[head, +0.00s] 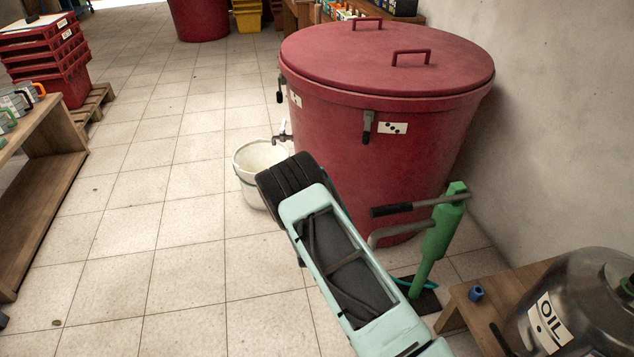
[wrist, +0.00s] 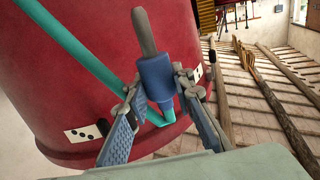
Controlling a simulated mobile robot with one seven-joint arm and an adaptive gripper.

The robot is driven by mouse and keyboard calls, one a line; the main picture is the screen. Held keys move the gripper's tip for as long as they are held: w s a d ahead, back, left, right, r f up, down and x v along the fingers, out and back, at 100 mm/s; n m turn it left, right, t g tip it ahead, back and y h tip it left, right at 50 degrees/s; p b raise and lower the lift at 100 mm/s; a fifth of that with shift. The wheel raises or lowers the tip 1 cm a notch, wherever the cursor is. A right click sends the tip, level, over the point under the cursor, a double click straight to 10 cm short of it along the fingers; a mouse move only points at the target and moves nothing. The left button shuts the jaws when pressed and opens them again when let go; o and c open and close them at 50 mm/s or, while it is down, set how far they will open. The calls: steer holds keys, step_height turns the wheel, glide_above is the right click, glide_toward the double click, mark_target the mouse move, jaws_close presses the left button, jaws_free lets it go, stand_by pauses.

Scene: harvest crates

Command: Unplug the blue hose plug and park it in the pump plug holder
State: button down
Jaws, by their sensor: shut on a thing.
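In the wrist view my gripper (wrist: 158,90) is shut on the blue hose plug (wrist: 156,75), one finger on each side. The plug's grey tip points up and away from the wrist. A teal hose (wrist: 68,40) crosses in front of the red barrel, and a teal end shows below the plug. In the head view my arm hides the gripper and plug. A green pump (head: 436,240) with a black-gripped lever stands right of my arm. A small blue piece (head: 476,293) sits on the low wooden bench; I cannot tell whether it is the plug holder.
The large red barrel (head: 390,120) stands close beyond my arm, with a white bucket (head: 243,170) under its tap. A metal oil vessel (head: 590,310) stands on the bench (head: 462,308) at right. The tiled floor at left is clear up to a wooden table (head: 50,190).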

steer(key=shift+r+p, duration=0.6)
steer(key=shift+r, duration=0.7)
